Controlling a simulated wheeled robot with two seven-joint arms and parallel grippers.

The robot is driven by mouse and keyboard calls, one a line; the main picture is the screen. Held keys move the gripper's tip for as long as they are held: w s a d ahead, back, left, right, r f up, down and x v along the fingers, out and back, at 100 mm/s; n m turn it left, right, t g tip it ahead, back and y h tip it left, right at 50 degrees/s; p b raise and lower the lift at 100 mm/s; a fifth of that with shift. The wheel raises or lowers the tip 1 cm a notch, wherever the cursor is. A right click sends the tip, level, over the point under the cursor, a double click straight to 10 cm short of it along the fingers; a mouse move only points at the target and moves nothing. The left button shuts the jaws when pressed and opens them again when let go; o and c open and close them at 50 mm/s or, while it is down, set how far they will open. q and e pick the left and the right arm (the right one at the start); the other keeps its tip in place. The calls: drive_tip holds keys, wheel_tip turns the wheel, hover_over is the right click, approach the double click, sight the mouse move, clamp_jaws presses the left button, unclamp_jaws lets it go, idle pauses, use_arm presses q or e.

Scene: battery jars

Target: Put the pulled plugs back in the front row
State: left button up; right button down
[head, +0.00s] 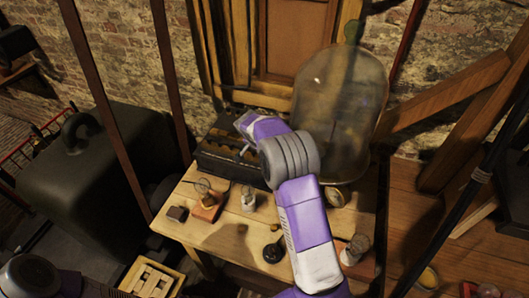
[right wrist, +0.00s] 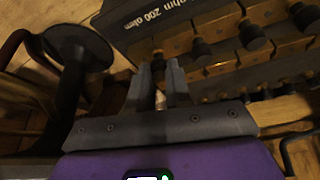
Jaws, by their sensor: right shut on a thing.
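The dark resistance box (head: 222,160) stands at the back of the wooden table, partly hidden by my right arm. In the right wrist view the box (right wrist: 150,18) shows "ohm 200 ohm" lettering and brass bars (right wrist: 225,52) with several black-headed plugs, such as one plug (right wrist: 201,50). My right gripper (right wrist: 159,82) is shut on a small plug (right wrist: 159,66), mostly hidden between the fingers, at the near end of a plug row. I cannot tell whether its pin is in a socket. In the head view the right gripper is hardly visible. My left gripper is out of view.
A large glass bell jar (head: 338,110) stands right of the box, close to my arm. A bulb on a wooden base (head: 207,203), a small jar (head: 248,200), a dark block (head: 177,213) and a black round object (head: 273,253) occupy the table (head: 228,235). A tall black object (right wrist: 75,55) is left of the gripper.

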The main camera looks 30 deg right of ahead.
drive_tip(key=c, duration=1)
unclamp_jaws()
drive_tip(key=shift+o, duration=0.2)
drive_tip(key=v, duration=0.7)
drive_tip(key=shift+r+p, duration=0.3)
drive_tip(key=shift+p, duration=0.05)
